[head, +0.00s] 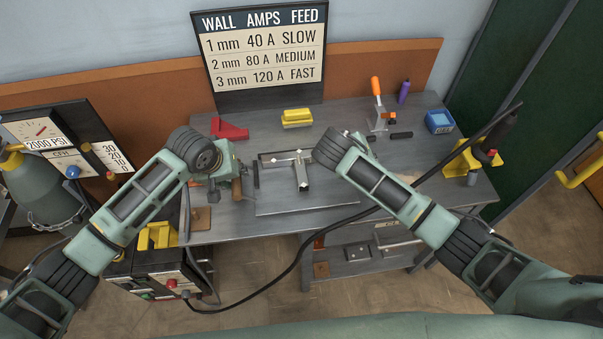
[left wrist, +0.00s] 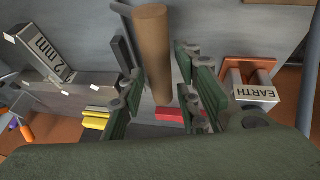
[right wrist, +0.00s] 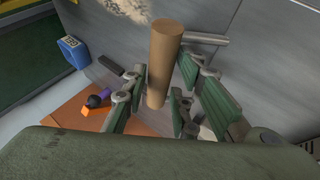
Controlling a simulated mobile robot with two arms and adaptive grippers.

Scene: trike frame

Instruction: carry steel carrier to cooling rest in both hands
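The steel carrier (head: 330,195) is a flat grey plate on the workbench, with a T of steel tube (head: 301,172) lying on it. A brown cylindrical handle (head: 237,188) shows at its left side. My left gripper (head: 229,171) is at that handle. In the right wrist view a similar brown handle (right wrist: 164,50) stands between the spread fingers of my right gripper (right wrist: 162,80). My right arm hides that gripper and handle in the head view. I cannot identify the cooling rest.
A red block (head: 229,130), a yellow block (head: 297,117), an orange-handled tool (head: 377,95) and a blue box (head: 439,122) stand along the bench's rear. A yellow stand (head: 463,162) is at the right. A black cable (head: 310,245) hangs across the bench's front.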

